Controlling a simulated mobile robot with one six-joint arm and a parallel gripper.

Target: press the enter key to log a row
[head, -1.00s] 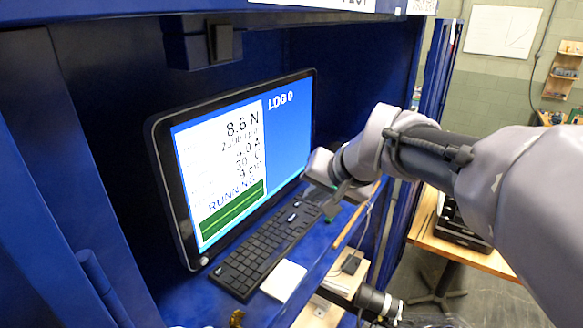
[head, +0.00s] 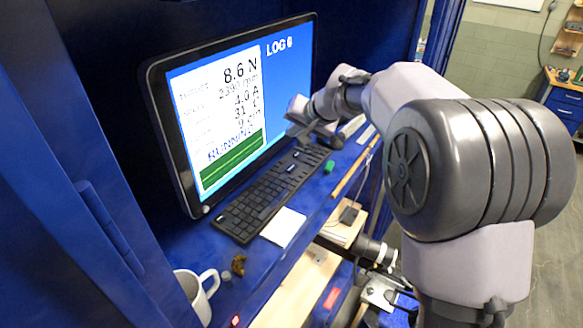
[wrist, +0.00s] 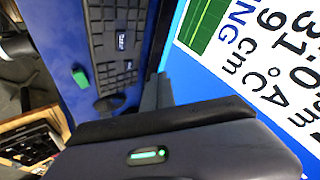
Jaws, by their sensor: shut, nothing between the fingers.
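The black keyboard (head: 262,195) lies on the blue shelf in front of the monitor (head: 230,110). A larger key with a white label, seemingly Enter (wrist: 122,42), shows in the wrist view on the keyboard's right part. In the head view a white-marked key (head: 291,168) shows there too. My gripper (head: 296,131) is shut and empty, in front of the screen's lower right, near the keyboard's far end. In the wrist view its dark fingers (wrist: 157,92) are beside the keyboard; I see no contact with the key.
A white pad (head: 283,227) lies beside the keyboard. A small green object (head: 328,167) is near its far end. A white mug (head: 197,292) and a brownish item (head: 238,265) are at the near end. The cabinet wall (head: 75,140) bounds the left.

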